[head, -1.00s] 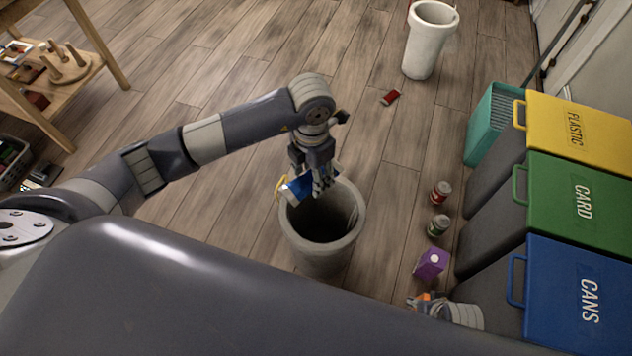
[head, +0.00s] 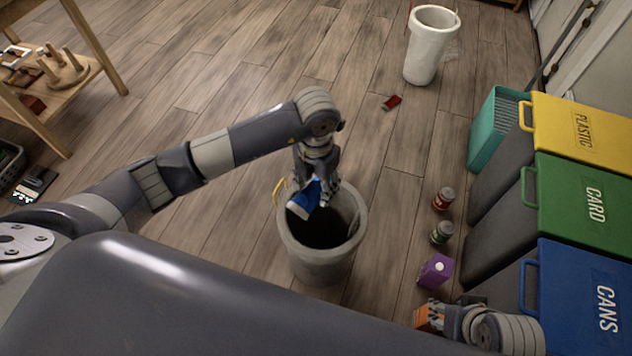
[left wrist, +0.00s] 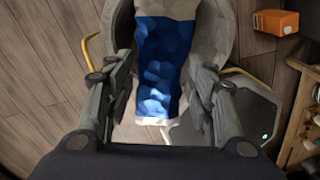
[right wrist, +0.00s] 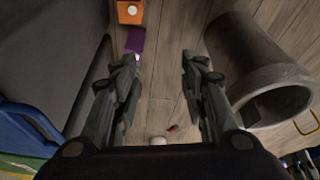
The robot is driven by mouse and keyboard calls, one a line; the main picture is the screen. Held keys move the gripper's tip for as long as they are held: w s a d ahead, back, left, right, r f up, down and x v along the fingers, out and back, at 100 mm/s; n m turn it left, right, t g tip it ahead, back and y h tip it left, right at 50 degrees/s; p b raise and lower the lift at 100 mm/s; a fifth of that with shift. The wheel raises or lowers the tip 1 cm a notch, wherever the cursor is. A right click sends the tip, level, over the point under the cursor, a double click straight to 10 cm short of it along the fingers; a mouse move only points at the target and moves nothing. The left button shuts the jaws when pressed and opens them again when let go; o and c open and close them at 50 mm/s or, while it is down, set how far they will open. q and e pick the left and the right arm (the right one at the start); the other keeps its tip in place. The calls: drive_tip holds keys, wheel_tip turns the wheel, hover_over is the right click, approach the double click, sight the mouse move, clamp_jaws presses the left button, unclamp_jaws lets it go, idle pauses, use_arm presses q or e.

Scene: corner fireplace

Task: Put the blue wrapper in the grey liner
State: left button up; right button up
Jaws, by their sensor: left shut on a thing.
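The blue wrapper (head: 305,200), blue with white ends, is held in my left gripper (head: 322,186). It hangs tilted over the left part of the grey liner's mouth; whether it touches the rim is unclear. The left wrist view shows the wrapper (left wrist: 160,65) between the two fingers. The grey liner (head: 325,266) is an open round bin standing upright on the floor, dark inside, with a yellow handle. My right gripper (right wrist: 160,60) is open and empty, low at the right; the liner (right wrist: 245,55) stands to its right in the right wrist view.
Two cans (head: 443,198), a purple carton (head: 435,271) and an orange carton (head: 429,317) are on the floor right of the liner. Lidded bins (head: 585,215) line the right side. A white bin (head: 424,50) stands at the back. Floor left of the liner is clear.

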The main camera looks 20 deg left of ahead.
sight(316, 187)
use_arm(q)
drive_tip(key=shift+f+b, duration=0.6)
drive_tip(key=shift+f, duration=0.25)
drive_tip(key=shift+f+b, duration=0.3)
drive_tip(key=shift+f, duration=0.15)
use_arm(e)
drive_tip(key=shift+s+f, duration=0.2)
drive_tip(key=shift+s, duration=0.05)
use_arm(q)
drive_tip(key=o, duration=0.8)
drive_tip(key=shift+c, duration=0.2)
drive_tip(key=shift+r, duration=0.1)
wheel_tip(316, 187, up, 12)
